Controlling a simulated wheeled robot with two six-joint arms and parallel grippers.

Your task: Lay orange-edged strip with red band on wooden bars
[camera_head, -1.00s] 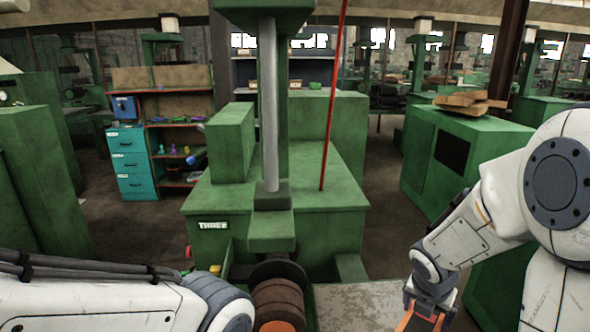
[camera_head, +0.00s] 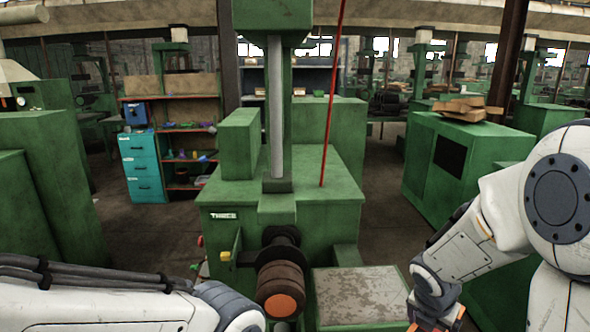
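Light brown wooden pieces (camera_head: 462,107) lie stacked on top of a green cabinet at the right back. They may be the wooden bars. I cannot make out an orange-edged strip with a red band for certain. My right gripper (camera_head: 436,312) is at the lower right, low beside the grey plate, with orange patches on or in it. It is partly cut off by the bottom edge, so I cannot tell whether it is open or holds anything. My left arm comes in at the lower left; its gripper is below the picture.
A green machine (camera_head: 322,190) labelled three stands ahead with a red upright rod. A dark brown ribbed roll with an orange end face (camera_head: 281,290) sticks out from it. A worn grey plate (camera_head: 357,297) is beside the roll. Teal drawers (camera_head: 142,168) and shelves stand left. Floor lies between machines.

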